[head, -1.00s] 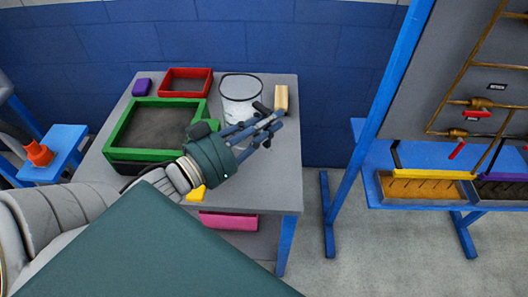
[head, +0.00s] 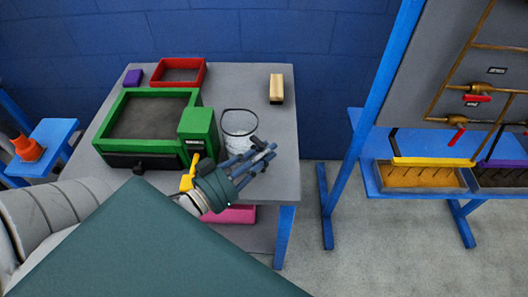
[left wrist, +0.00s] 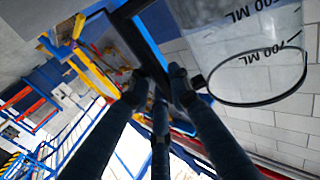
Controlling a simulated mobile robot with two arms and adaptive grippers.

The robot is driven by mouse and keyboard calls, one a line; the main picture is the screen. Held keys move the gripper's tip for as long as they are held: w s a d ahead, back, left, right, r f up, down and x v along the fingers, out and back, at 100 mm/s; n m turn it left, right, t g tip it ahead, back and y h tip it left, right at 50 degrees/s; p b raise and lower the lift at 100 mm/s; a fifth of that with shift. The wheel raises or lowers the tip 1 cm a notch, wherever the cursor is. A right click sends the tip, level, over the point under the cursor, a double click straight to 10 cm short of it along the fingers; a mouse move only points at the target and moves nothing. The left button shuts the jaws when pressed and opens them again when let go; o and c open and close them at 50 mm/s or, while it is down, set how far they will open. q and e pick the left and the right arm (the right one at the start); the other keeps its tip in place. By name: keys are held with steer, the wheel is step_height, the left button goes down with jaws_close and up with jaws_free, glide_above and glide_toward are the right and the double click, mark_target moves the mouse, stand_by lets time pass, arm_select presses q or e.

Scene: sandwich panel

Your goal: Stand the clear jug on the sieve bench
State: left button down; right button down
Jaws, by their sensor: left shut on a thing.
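The clear jug (head: 238,128), with a dark rim, is over the right part of the grey bench (head: 262,165), just right of a green box on the green-framed tray. I cannot tell whether its base touches the bench top. My left gripper (head: 262,158) is at the jug's near right side, shut on its dark handle. In the left wrist view the jug (left wrist: 235,45) shows its "700 ML" marks at the upper right, with the fingers (left wrist: 165,85) closed on the dark handle.
The green-framed tray (head: 110,125) fills the bench's left side; its green box (head: 198,124) stands close to the jug. A red tray (head: 203,72), purple block (head: 133,77) and wooden block (head: 276,88) lie at the back. The bench's right side is bare.

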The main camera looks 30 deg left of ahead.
arm_select(q)
steer(key=shift+f, duration=0.15)
steer(key=c, duration=1.6)
jaws_free()
steer(key=shift+r+b+v, duration=0.1)
steer(key=shift+b+v, duration=0.3)
steer(key=shift+v, duration=2.6)
steer(key=shift+r+b+v, duration=0.15)
steer(key=shift+b+v, duration=0.2)
steer(key=shift+v, duration=2.65)
